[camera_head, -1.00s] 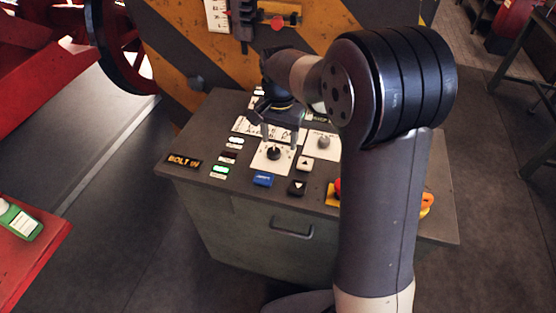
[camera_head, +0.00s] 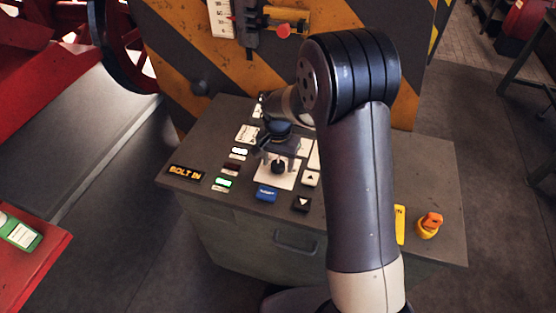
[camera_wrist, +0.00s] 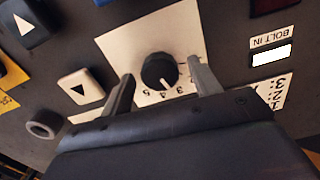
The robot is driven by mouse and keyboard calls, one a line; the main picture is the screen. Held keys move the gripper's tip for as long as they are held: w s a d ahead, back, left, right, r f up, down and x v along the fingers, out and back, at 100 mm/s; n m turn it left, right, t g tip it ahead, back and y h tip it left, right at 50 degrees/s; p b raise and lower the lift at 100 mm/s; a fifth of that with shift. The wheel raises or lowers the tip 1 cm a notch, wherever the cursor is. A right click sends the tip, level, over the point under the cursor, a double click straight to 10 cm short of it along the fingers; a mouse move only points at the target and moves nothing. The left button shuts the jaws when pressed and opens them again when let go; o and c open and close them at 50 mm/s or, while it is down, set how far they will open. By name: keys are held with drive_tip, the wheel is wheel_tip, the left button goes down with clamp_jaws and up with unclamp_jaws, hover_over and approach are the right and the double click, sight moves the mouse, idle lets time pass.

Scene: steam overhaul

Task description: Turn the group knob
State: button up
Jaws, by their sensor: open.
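The group knob, a round black dial (camera_wrist: 158,70) with a white pointer line, sits on a white plate with numbers in the wrist view. Its pointer faces down toward the gripper side, near the 3 and 4. In the head view the knob (camera_head: 278,167) shows on its white plate on the console top. My gripper (camera_wrist: 162,76) is open, with one finger on each side of the knob and visible gaps to it. In the head view my gripper (camera_head: 277,150) is just behind and above the knob. Finger depth beside the knob is hard to tell.
Arrow buttons (camera_head: 311,178) (camera_head: 301,203) and a blue button (camera_head: 265,194) lie close to the knob. An orange switch (camera_head: 430,224) stands at the right. A striped panel (camera_head: 300,62) rises behind.

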drive_tip(key=c, duration=1)
drive_tip(key=shift+n, duration=0.4)
drive_tip(key=shift+n+b, duration=0.65)
drive_tip(key=shift+n, duration=0.25)
drive_tip(key=shift+n+b, duration=0.45)
drive_tip(key=shift+n, duration=1.05)
drive_tip(key=o, duration=1)
